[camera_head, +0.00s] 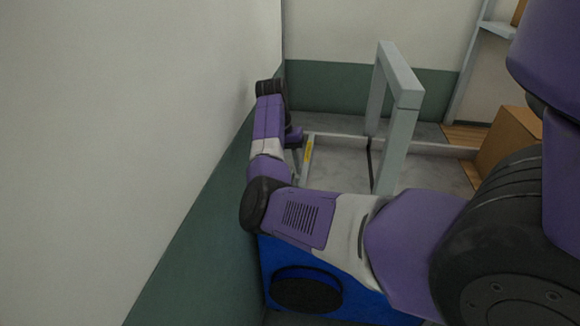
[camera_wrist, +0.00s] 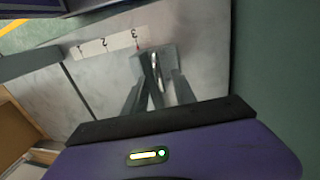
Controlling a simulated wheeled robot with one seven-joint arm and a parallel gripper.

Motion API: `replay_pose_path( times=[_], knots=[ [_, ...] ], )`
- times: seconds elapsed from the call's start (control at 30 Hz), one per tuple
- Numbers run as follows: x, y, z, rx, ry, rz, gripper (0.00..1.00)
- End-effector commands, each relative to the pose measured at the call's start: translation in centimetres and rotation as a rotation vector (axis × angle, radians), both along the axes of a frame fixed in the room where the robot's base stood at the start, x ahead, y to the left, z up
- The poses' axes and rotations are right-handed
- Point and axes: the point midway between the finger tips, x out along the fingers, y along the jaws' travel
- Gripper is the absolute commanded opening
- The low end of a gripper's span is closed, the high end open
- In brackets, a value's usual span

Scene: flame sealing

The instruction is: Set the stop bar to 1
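In the wrist view a white scale strip (camera_wrist: 105,44) with the marks 1, 2 and 3 lies on the grey table surface (camera_wrist: 95,75). A grey upright piece (camera_wrist: 153,60), which looks like the stop bar, stands just beside the mark 3 end. My gripper (camera_wrist: 158,84) reaches toward this piece, its grey fingers at or very close to it. Whether the fingers grip it or only stand around it cannot be told. In the head view my arm hides the stop bar and most of my gripper.
In the head view a grey frame (camera_head: 402,85) stands upright on the table (camera_head: 340,165). A wall (camera_head: 190,110) runs close along the left of my arm. A blue machine body (camera_head: 300,258) sits below the arm. A cardboard box (camera_head: 512,140) is at the right.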

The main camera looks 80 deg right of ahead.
Motion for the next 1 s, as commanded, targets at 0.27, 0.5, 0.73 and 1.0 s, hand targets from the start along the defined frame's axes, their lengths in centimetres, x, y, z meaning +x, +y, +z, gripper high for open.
replay_pose_path(
  times=[0.27, 0.5, 0.73, 1.0],
  knots=[
    [0.0, -0.01, 0.02, -0.001, 0.0, 0.0, 0.0],
    [0.01, -0.02, 0.04, -0.001, 0.0, 0.0, 0.0],
    [0.01, -0.02, 0.06, -0.001, 0.0, 0.0, 0.0],
    [0.03, -0.03, 0.08, -0.002, 0.0, 0.0, 0.0]
  ],
)
